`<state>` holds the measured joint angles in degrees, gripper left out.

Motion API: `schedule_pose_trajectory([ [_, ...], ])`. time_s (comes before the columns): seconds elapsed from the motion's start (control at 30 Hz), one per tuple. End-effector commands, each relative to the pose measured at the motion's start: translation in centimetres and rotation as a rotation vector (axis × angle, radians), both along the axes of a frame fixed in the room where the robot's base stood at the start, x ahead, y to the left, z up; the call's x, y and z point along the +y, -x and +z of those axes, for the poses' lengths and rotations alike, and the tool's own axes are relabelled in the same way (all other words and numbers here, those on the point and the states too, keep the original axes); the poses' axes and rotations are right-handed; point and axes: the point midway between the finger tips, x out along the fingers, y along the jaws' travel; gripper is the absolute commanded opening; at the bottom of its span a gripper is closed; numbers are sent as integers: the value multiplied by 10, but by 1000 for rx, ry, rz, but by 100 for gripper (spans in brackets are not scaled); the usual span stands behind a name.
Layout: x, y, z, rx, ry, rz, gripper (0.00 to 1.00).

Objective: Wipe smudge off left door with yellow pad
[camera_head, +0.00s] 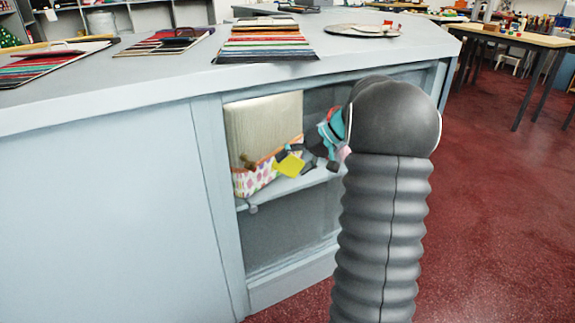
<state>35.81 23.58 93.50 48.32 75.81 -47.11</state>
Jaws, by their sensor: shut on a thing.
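A yellow pad (290,165) is held at the tip of my gripper (311,158), in front of the open cupboard bay. My gripper is shut on the pad, and my dark arm hides part of it. A pale cream panel (263,122) stands in the left of the bay; I cannot tell whether it is the left door. A small brown mark (247,162) shows at its lower left, perhaps the smudge. The pad is to the right of this mark and slightly lower, apart from it in the picture.
A patterned box (262,178) with an orange rim sits on the shelf (288,188) below the panel. A small knob (253,209) shows at the shelf's front. The pale blue counter (170,85) carries colour swatch boards (265,42).

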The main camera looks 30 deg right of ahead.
Motion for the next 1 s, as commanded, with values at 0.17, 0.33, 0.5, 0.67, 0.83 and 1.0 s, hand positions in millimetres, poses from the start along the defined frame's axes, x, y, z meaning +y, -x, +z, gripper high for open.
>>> schedule_pose_trajectory([
  [0.17, -15, 0, 1, 0, 0, -1, 69],
  [0.33, -24, 1, 0, 0, 0, -1, 69],
  [0.5, -24, -3, 0, -1, 0, 1, 69],
  [0.67, -18, -3, -1, -1, 0, 2, 69],
  [0.83, -5, -4, -1, -2, 0, 2, 69],
  [1.0, 10, -5, -1, -3, 0, 5, 61],
])
